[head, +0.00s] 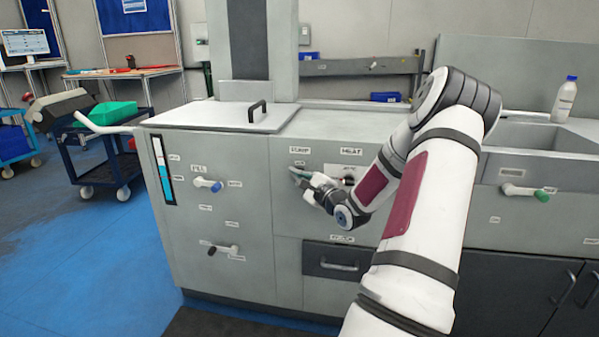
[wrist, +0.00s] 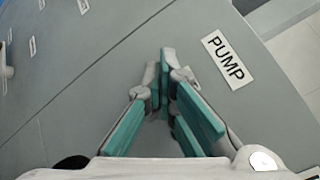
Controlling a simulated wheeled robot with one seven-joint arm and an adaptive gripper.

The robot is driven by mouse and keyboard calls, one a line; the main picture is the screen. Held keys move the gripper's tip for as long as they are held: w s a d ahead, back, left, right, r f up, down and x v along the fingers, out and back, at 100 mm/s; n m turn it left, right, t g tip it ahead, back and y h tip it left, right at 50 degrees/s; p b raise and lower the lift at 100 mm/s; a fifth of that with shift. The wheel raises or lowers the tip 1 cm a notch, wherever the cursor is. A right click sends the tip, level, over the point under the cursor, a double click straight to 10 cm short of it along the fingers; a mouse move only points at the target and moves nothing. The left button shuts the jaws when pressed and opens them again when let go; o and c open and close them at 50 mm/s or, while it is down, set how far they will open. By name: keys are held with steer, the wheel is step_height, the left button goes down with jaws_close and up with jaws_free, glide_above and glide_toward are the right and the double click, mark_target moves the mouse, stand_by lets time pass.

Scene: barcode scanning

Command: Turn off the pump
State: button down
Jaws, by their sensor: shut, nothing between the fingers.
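The PUMP label (head: 300,150) is on the grey front panel of the machine (head: 240,260), left of the HEAT label (head: 351,151). The PUMP label also shows large in the wrist view (wrist: 229,60), right of the fingertips. My gripper (head: 296,173) is at the panel just below the PUMP label, its green-padded fingers shut and empty. In the wrist view my gripper (wrist: 166,62) points at the panel. The pump control is hidden or cannot be told apart from the fingertips; I cannot tell its position or whether the fingers touch it.
A blue-tipped handle (head: 208,184) sits under the FILL label, with a dark-tipped handle (head: 222,249) below. A green-tipped handle (head: 525,192) is at right. A drawer (head: 337,262) lies below my gripper. A bottle (head: 565,99) stands by the sink.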

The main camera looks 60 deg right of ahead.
steer(key=shift+s+a+p, duration=0.25)
steer(key=shift+a+p, duration=0.05)
steer(key=shift+a, duration=0.25)
steer(key=shift+f, duration=0.1)
steer(key=shift+s+a+f+p, duration=0.1)
steer(key=shift+s+a+p, duration=0.15)
steer(key=shift+a, duration=0.5)
steer(key=shift+s+a+f+p, duration=0.15)
steer(key=shift+s+a, duration=0.25)
steer(key=shift+a, duration=0.4)
steer(key=shift+s+a+f+p, duration=0.1)
steer(key=shift+s+a+p, duration=0.2)
steer(key=shift+a, duration=0.45)
